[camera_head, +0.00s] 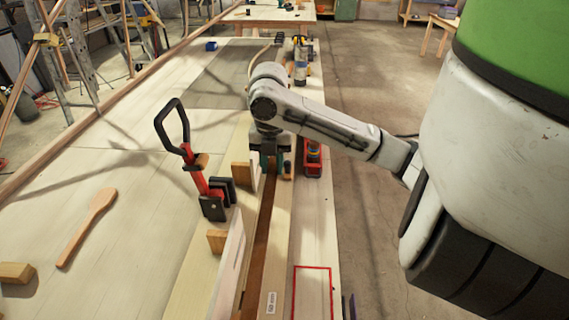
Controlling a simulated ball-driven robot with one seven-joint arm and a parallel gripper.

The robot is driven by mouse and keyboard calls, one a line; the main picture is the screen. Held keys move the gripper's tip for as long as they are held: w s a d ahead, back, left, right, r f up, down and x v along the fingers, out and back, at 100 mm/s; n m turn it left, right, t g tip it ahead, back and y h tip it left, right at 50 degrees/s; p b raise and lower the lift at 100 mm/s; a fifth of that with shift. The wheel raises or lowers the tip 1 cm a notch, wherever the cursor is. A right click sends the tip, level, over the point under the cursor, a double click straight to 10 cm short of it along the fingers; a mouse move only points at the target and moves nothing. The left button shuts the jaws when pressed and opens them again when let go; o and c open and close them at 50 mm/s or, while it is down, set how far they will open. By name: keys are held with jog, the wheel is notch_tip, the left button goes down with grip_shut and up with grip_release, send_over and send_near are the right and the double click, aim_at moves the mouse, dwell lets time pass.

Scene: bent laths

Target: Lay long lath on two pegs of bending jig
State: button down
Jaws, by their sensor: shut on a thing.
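My gripper (273,168) is low over the long workbench, right of the red clamp, with its teal fingers closed. A long, narrow brown strip (260,235), which looks like the long lath, runs from between the fingers towards the near edge. The grip itself is partly hidden by the hand. Two wooden blocks, one beside the gripper (241,176) and one nearer (217,240), stand left of the strip. I cannot tell whether they belong to the bending jig, and no pegs show clearly. A pale board (229,265) stands on edge beside the near block.
A red clamp (200,175) with a black handle stands on the workbench (110,240). A wooden spoon (88,225) and a wood block (16,272) lie left. A red holder (313,158) sits right of my gripper. A red outlined rectangle (313,268) marks the near right.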

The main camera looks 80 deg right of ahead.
jog(key=w+f+b, duration=0.3)
jog(key=f+b, duration=0.3)
jog(key=f, duration=0.2)
jog(key=shift+a+f, duration=0.2)
jog(key=shift+w+f+b, duration=0.1)
jog(key=shift+f+b, duration=0.4)
dwell(0.9)
jog(key=c, duration=0.6)
grip_release()
jog(key=shift+r, duration=0.15)
jog(key=shift+r+p, duration=2.25)
jog(key=shift+r, duration=0.6)
jog(key=shift+r, duration=0.1)
